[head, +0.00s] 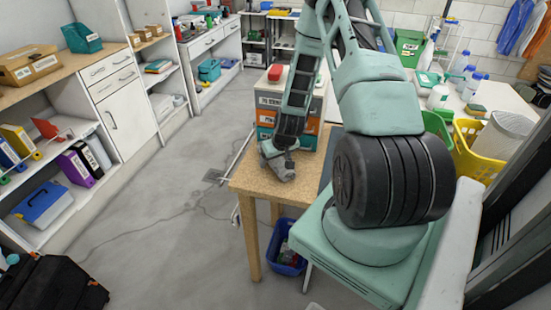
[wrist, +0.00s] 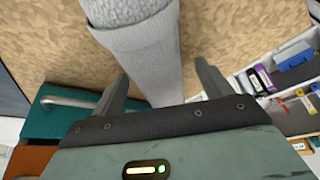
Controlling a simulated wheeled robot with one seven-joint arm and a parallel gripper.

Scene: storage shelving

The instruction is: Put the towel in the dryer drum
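A pale grey, ribbed roll of cloth, which looks like the towel (wrist: 150,58), lies on the speckled wooden tabletop in the wrist view. It runs from the top edge down between the two fingers of my gripper (wrist: 165,92). Strips of tabletop show on both sides of the roll, so the fingers look open and apart from it. In the head view my gripper (head: 277,162) is low over the left part of the wooden table; the towel cannot be told apart from it there. I see no dryer drum in either view.
A drawer stack (head: 268,122) with a red item on top stands on the table behind my gripper; its teal drawer (wrist: 50,118) shows close by in the wrist view. A blue bin (head: 284,258) sits under the table (head: 249,186).

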